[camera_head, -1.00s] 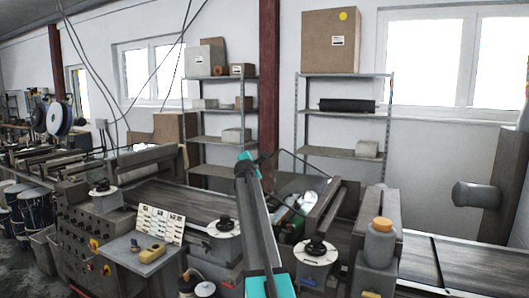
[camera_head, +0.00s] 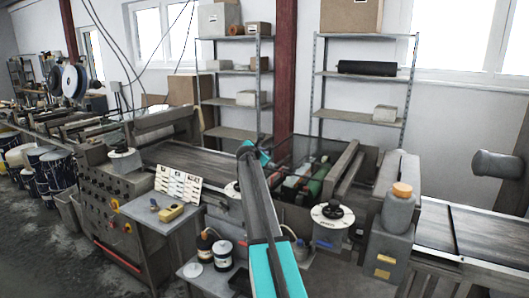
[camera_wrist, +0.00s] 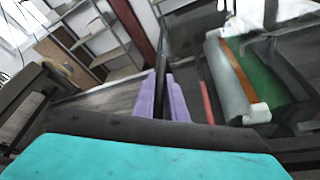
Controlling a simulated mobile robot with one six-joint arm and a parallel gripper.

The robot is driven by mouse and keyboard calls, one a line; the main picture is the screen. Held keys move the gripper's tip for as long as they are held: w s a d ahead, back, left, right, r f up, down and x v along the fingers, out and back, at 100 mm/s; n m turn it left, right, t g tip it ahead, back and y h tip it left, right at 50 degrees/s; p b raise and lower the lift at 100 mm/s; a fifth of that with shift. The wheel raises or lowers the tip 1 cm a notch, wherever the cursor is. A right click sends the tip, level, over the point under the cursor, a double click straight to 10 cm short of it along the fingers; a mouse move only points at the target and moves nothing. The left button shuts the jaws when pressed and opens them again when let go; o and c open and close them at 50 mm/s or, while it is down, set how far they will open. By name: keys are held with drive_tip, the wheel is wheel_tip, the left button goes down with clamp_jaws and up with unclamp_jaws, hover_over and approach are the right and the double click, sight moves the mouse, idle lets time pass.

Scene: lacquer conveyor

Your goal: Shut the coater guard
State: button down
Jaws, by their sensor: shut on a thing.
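The coater guard (camera_head: 306,148) is a dark-edged, see-through pane over the coater, right of my arm in the head view. It looks raised, with rollers showing through and below it. In the wrist view my gripper (camera_wrist: 161,98) has two purple fingers closed on a thin dark bar (camera_wrist: 161,66), which looks like the guard's edge or handle. In the head view my arm's teal and grey links hide the fingers. A green roller (camera_head: 319,176) lies in the coater and also shows large at the right in the wrist view (camera_wrist: 262,78).
A grey container with an orange cap (camera_head: 398,208) stands right of the coater. A black-knobbed white disc (camera_head: 332,214) is in front of it. A sign (camera_head: 177,183) and yellow device (camera_head: 171,212) sit on a side table. Shelves (camera_head: 362,75) stand behind.

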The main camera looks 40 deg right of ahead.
drive_tip(key=shift+s+a+f, duration=0.1)
drive_tip(key=shift+a+f, duration=0.1)
drive_tip(key=shift+f, duration=0.65)
drive_tip(key=c, duration=1.8)
unclamp_jaws()
drive_tip(key=shift+s, duration=0.1)
drive_tip(key=shift+s+a, duration=0.2)
drive_tip(key=shift+a, duration=0.15)
drive_tip(key=b+v, duration=0.1)
drive_tip(key=v, duration=0.3)
drive_tip(key=r+b+v, duration=0.1)
drive_tip(key=v, duration=0.3)
drive_tip(key=b+v, duration=0.1)
drive_tip(key=v, duration=0.4)
drive_tip(key=shift+w+d+r, duration=0.1)
drive_tip(key=shift+r, duration=0.1)
